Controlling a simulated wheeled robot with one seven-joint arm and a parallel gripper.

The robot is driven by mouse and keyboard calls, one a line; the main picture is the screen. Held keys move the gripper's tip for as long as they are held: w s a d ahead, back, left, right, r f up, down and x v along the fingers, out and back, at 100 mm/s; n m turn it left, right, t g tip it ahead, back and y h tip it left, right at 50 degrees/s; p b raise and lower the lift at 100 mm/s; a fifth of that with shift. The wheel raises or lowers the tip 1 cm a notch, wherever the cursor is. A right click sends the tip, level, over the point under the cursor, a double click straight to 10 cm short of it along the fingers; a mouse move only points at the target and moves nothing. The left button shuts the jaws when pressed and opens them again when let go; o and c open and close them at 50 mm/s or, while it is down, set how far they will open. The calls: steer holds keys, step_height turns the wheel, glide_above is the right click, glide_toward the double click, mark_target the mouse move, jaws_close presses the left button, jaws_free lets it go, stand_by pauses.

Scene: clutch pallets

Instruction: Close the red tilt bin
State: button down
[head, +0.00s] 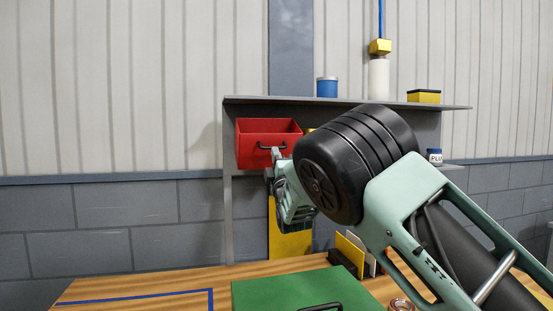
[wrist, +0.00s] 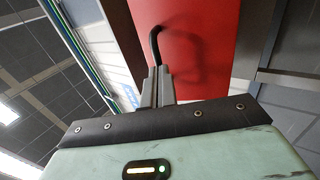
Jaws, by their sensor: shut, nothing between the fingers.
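The red tilt bin (head: 255,155) hangs under the shelf at its left end. It is tilted out, with its open top and inside showing in the head view. A dark handle (head: 268,146) is on its front. My gripper (head: 276,154) is shut and empty, with its fingertips at the bin's front beside the handle. In the wrist view the shut fingers (wrist: 158,72) point at the red front (wrist: 195,35), close to the black handle (wrist: 155,38). I cannot tell whether they touch it.
A grey shelf (head: 455,106) above carries a blue can (head: 327,87), a white bottle (head: 378,78) and a yellow box (head: 424,97). Below, a wooden bench (head: 130,290) has a green case (head: 290,288) on it. My arm hides part of the shelf's right side.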

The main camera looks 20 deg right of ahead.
mark_target(272, 138)
steer(key=shift+w+r+g+p, duration=0.3)
steer(key=shift+r+g+p, duration=0.3)
steer(key=shift+r+p, duration=0.05)
steer(key=shift+w+r+g+p, duration=0.3)
steer(key=shift+r+g+p, duration=0.3)
steer(key=shift+r, duration=0.05)
steer(key=shift+w+r+g+p, duration=0.45)
steer(key=shift+w+g+p, duration=0.1)
steer(key=shift+g, duration=0.25)
steer(key=shift+w+r, duration=0.2)
steer(key=shift+w, duration=0.2)
steer(key=shift+r, duration=0.25)
steer(key=shift+f, duration=0.15)
